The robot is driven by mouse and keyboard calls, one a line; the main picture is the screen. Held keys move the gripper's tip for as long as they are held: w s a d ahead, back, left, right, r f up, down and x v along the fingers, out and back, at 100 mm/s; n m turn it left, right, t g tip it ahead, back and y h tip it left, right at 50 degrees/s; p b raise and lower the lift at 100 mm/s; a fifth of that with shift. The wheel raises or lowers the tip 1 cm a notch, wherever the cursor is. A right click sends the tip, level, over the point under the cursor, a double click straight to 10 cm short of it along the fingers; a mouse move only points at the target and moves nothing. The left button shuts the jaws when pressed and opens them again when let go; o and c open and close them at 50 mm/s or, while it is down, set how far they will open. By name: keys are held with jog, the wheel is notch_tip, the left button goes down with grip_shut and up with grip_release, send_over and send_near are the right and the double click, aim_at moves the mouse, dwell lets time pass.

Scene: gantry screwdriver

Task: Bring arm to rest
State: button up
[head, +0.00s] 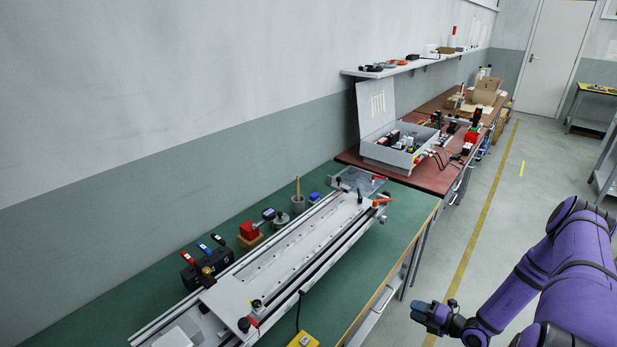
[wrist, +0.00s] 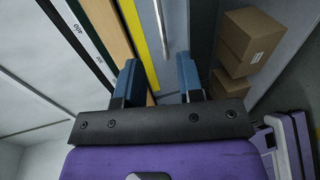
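My purple arm reaches in from the right edge of the head view, over the floor in front of the green workbench (head: 395,235). My gripper (head: 424,313) is beside the bench's front edge, apart from it. In the wrist view, my gripper (wrist: 159,80) shows two blue fingers spread apart with nothing between them. The gantry rail (head: 285,255) lies along the green bench, clear of my arm.
A red-topped bench (head: 425,175) with an open grey control box (head: 392,148) stands beyond the green one. A yellow box (head: 303,340) is near the bench front. The wrist view shows cardboard boxes (wrist: 250,40). The aisle floor (head: 490,230) is clear.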

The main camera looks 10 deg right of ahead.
jog(key=w+a+r+n+g+y, duration=0.1)
jog(key=w+a+r+n+g, duration=0.15)
jog(key=r+n, duration=0.55)
jog(key=w+a+r+n+g, duration=0.1)
jog(key=r+n+g, duration=0.35)
jog(key=r, duration=0.75)
jog(key=w+a+r+n+g+y, duration=0.1)
jog(key=w+r+n+g, duration=0.1)
jog(key=r+n, duration=0.65)
jog(key=s+a+r+n+g+h, duration=0.15)
jog(key=s+a+r+n, duration=0.3)
jog(key=r, duration=0.45)
jog(key=s+a+r+n+h, duration=0.3)
jog(key=r+n, duration=0.3)
jog(key=r, duration=0.3)
jog(key=s+a+r+n+g+h, duration=0.1)
jog(key=s+a+r+n+h, duration=0.3)
jog(key=r, duration=0.5)
jog(key=s+a+r+n+t+h, duration=0.1)
jog(key=s+r+n+t, duration=0.1)
jog(key=s+r+n, duration=0.2)
jog(key=s+a+r+n+t+h, duration=0.1)
jog(key=s+r+n, duration=0.4)
jog(key=s, duration=0.6)
jog(key=shift+s+r+n+t+h, duration=0.2)
jog(key=shift+n+t+h, duration=0.35)
jog(key=shift+n+t, duration=0.3)
